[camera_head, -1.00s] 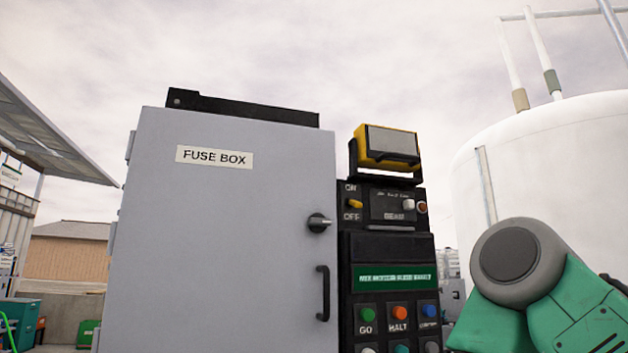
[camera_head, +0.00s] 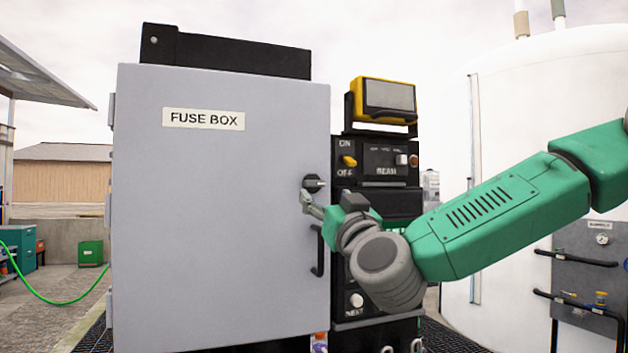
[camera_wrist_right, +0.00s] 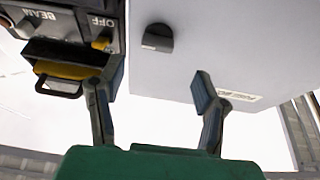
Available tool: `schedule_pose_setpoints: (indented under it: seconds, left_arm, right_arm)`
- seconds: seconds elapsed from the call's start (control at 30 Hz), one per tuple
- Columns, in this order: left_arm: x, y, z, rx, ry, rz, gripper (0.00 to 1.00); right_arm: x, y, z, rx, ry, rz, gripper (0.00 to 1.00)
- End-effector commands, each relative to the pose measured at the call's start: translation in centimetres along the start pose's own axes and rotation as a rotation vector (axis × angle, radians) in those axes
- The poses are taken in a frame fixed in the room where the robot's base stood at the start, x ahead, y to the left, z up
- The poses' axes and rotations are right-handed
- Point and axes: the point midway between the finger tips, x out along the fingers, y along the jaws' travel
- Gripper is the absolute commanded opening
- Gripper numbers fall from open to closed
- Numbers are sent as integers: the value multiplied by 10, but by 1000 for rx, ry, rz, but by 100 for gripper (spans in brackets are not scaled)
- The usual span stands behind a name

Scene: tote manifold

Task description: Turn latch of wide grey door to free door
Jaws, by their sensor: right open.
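The wide grey door (camera_head: 215,235) with the FUSE BOX label stands shut, as far as I can see. Its latch, a small dark knob (camera_head: 313,182), sits near the door's right edge, above the black handle (camera_head: 317,252). My right gripper (camera_head: 310,202) is at the latch, its fingers just below it in the head view. In the right wrist view the gripper (camera_wrist_right: 150,88) is open, its fingers spread, and the latch (camera_wrist_right: 157,38) lies ahead between them, apart from both. I cannot tell if a finger touches the door. My left gripper is out of view.
A black control panel (camera_head: 385,163) with ON/OFF and BEAM switches and a yellow lamp (camera_head: 385,97) adjoins the door on the right. My right forearm crosses in front of the panel. A white tank (camera_head: 540,110) stands behind at right.

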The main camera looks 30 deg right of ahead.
Motion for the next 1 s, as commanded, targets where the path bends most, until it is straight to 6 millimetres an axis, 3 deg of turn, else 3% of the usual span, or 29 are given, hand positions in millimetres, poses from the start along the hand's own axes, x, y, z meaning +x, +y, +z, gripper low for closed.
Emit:
schedule_pose_setpoints:
  seconds: [0.1,0.33,0.77,0.9,1.0]
  left_arm:
    - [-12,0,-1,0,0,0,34]
    - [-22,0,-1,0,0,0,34]
    - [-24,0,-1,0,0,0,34]
    - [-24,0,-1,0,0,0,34]
    - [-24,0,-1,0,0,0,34]
  right_arm:
    - [27,1,-2,0,-3,3,59]
    - [60,1,-1,0,-2,1,59]
    - [69,-2,-1,-2,-1,-2,59]
    - [69,0,0,0,-1,-2,13]
    - [69,0,0,0,-1,-2,9]
